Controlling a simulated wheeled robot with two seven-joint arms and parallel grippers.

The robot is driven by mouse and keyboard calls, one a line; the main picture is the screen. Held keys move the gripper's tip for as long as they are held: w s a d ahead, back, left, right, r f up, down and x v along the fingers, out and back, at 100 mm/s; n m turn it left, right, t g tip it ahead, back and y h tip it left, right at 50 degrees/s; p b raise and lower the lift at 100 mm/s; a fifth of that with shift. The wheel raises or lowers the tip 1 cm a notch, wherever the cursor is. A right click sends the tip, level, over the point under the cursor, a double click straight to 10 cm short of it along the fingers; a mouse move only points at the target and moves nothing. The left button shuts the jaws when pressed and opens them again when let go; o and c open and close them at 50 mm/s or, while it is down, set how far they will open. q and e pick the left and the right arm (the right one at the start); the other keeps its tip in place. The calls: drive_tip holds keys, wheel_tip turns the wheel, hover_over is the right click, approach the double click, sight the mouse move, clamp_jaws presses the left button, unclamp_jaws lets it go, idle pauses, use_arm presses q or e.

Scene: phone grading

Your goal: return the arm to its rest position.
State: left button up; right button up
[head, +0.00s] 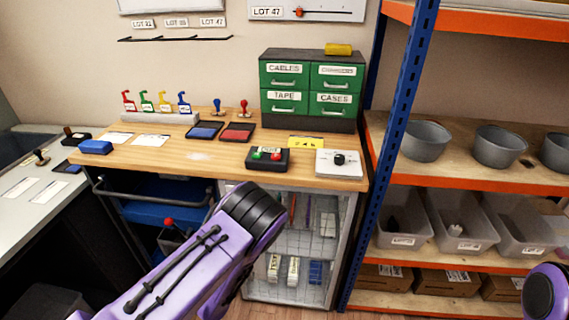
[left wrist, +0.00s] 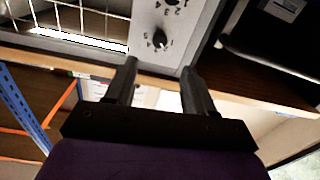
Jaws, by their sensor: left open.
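My left arm (head: 205,262) reaches up from the bottom of the head view, its black joint (head: 252,213) in front of the bench. My left gripper is not clearly visible there. In the left wrist view my left gripper (left wrist: 159,70) is open, its two dark fingers apart with nothing between them. Beyond the fingertips is a grey panel with a black knob (left wrist: 161,40); I cannot tell the distance. My right gripper is not in view; only part of my right arm (head: 543,292) shows at the lower right.
The wooden bench (head: 185,165) holds a white dial box (head: 338,163), a black button box (head: 268,161) and green drawers (head: 311,87). A blue shelf post (head: 395,150) and shelves with grey bowls (head: 425,140) stand right. A metal rail (head: 150,196) runs along the bench front.

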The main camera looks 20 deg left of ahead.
use_arm(q)
drive_tip(key=s+f+g, duration=0.7)
drive_tip(key=s+f, duration=0.2)
drive_tip(key=s+d+f+n+g, duration=0.1)
drive_tip(key=s+d+f+g, duration=0.1)
drive_tip(key=s, duration=0.7)
drive_tip(key=s+d+f+n+g+h, duration=0.1)
drive_tip(key=s+g, duration=0.4)
drive_tip(key=s, duration=0.5)
wheel_tip(320, 180, down, 3)
drive_tip(key=shift+s+d+r+n, duration=0.2)
drive_tip(key=shift+d+n, duration=0.2)
drive_tip(key=shift+d, duration=0.15)
